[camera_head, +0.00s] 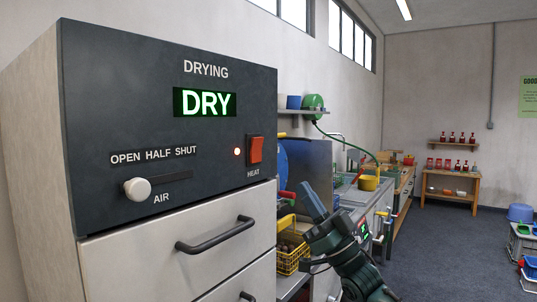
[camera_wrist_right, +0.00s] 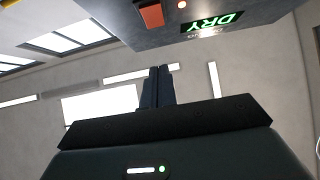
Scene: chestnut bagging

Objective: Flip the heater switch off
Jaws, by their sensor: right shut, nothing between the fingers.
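The heater switch is the red rocker marked HEAT (camera_head: 255,149) on the dark front panel of the drying cabinet (camera_head: 120,100). My left gripper is not in view.
An AIR slider with a white knob (camera_head: 137,189) is on the panel's left. A drawer handle (camera_head: 215,234) sticks out below the panel. A yellow basket (camera_head: 291,258) of chestnuts stands behind, left of my right gripper. Open floor (camera_head: 450,250) lies to the right.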

